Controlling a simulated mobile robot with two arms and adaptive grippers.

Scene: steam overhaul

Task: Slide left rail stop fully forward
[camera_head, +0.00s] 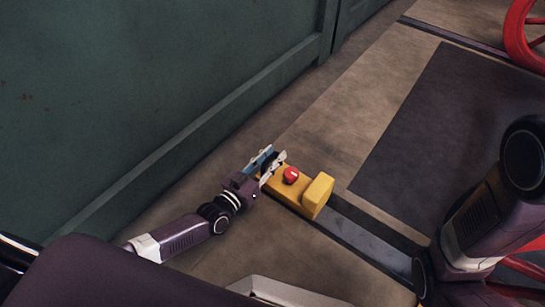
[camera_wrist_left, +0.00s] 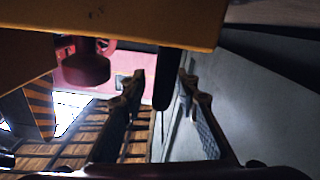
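The left rail stop is a yellow block (camera_head: 318,195) with a raised end and a red knob (camera_head: 291,175) on top. My left gripper (camera_head: 272,164) is at the stop's far-left end. In the left wrist view, its two fingers (camera_wrist_left: 161,82) stand apart with a dark upright bar (camera_wrist_left: 169,75) between their tips, closer to the right finger. The stop's yellow underside (camera_wrist_left: 150,22) fills the top of that view. Contact with the bar cannot be told. My right gripper is not visible.
A green wall (camera_head: 150,90) with a ledge runs along the left. The brown floor beyond the stop is clear. My right arm covers the lower right.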

